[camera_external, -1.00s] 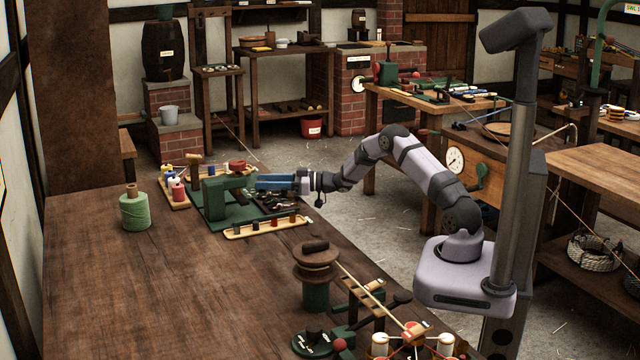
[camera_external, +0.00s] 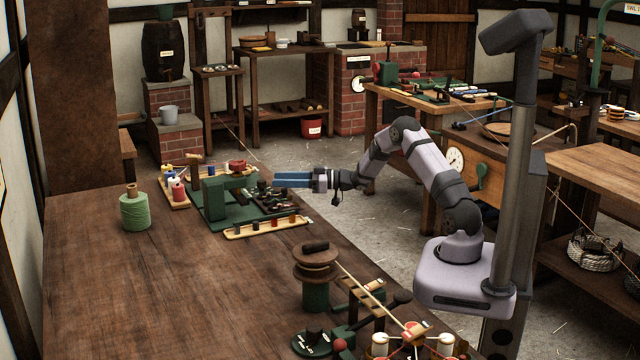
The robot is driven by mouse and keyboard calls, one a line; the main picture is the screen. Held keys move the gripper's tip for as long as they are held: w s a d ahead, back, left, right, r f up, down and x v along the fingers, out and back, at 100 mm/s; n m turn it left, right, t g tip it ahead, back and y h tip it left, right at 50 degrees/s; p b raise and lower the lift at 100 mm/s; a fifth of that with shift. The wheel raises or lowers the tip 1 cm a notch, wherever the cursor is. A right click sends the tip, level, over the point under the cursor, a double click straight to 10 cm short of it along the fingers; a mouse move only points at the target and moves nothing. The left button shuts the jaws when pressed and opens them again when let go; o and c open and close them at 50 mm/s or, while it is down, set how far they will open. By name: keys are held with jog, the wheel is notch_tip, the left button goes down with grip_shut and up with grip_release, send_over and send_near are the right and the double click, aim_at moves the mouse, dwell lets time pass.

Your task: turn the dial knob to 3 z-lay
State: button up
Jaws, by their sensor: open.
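My gripper (camera_external: 280,180) has blue fingers and points left, held level at the far right edge of the near bench. It is beside the green bench machine (camera_external: 225,195), apart from its frame, with nothing seen in its jaws. Its fingers look close together from this side. A round green base with a black knob and small pale marks (camera_external: 314,338) stands at the front of the bench, far from my gripper. It looks like the dial knob, but its lettering and setting are too small to read.
A green twine spool (camera_external: 135,210) stands at the bench's left. A pale tray of small pegs (camera_external: 266,227) lies in front of the machine. A wooden reel (camera_external: 316,262) and a frame with a slanting bar (camera_external: 380,298) stand near the knob. The bench's middle left is bare.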

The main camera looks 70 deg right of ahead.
notch_tip(320, 180, up, 13)
jog(key=w+d+r+m+g+h+p, duration=0.4)
jog(key=w+d+m+h+p, duration=0.4)
jog(key=d+h, duration=0.45)
jog(key=g+y+p, duration=0.5)
jog(key=g+p, duration=0.3)
jog(key=g, duration=0.1)
send_over(262, 181)
jog(key=s, duration=0.3)
notch_tip(262, 181, down, 4)
jog(key=shift+n+y, duration=0.25)
jog(key=shift+n, duration=0.25)
jog(key=shift+s+a+f+p+x, duration=0.15)
jog(key=shift+s+a+p+x, duration=0.15)
jog(key=shift+x, duration=1.7)
jog(key=shift+s+a+f+p+x, duration=0.15)
jog(key=shift+s+p+x, duration=0.15)
jog(key=shift+x, duration=1.65)
jog(key=shift+s+a+f+p+x, duration=0.15)
jog(key=shift+s+a+p+x, duration=0.15)
jog(key=shift+x, duration=1.7)
jog(key=c, duration=1)
